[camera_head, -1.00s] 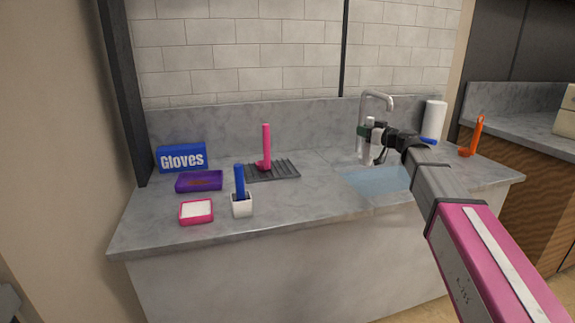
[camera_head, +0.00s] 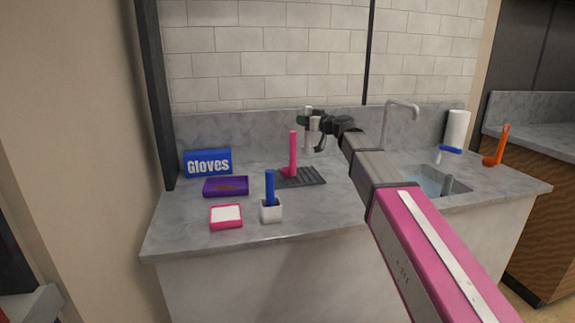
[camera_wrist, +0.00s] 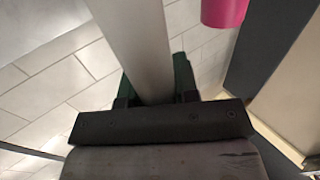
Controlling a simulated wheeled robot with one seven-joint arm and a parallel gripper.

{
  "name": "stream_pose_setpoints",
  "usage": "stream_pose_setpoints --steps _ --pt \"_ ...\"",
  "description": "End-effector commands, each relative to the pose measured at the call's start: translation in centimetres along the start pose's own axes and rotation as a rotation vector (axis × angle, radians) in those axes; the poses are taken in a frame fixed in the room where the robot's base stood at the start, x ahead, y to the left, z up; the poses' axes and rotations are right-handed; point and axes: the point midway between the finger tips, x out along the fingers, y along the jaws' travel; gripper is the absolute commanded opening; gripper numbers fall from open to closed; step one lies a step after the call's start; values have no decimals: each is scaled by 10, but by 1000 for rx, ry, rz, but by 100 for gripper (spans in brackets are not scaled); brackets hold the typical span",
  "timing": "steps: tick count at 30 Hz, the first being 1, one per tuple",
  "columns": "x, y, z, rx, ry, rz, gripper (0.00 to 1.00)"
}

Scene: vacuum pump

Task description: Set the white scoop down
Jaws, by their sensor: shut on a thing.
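My gripper (camera_head: 306,121) is shut on the white scoop (camera_head: 309,144) and holds it upright above the back of the counter. In the wrist view the pale handle (camera_wrist: 135,40) stands between the green fingertips (camera_wrist: 155,85). The scoop's lower end is just right of the pink scoop (camera_head: 292,155), over or behind the right part of the dark ribbed mat (camera_head: 312,177); I cannot tell whether it touches anything. The pink scoop stands upright at the mat's left back. A pink end also shows in the wrist view (camera_wrist: 224,10).
A gloves box (camera_head: 208,162), purple tray (camera_head: 226,186), pink-edged white sponge or dish (camera_head: 226,216) and white holder (camera_head: 271,213) with a blue handle are at left. The sink (camera_head: 425,180), faucet (camera_head: 385,125), paper roll (camera_head: 457,130) and orange scoop (camera_head: 496,150) are at right.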

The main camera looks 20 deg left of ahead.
Motion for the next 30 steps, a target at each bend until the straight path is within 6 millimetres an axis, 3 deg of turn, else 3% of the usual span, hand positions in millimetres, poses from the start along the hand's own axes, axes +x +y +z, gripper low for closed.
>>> stream_pose_setpoints --steps 6,14,21,30 --pt "-1 0 38 1 -1 1 0" --pt "0 0 56 0 0 0 0" --pt "-1 0 85 1 -1 0 0" --pt "-1 0 90 0 0 0 0"
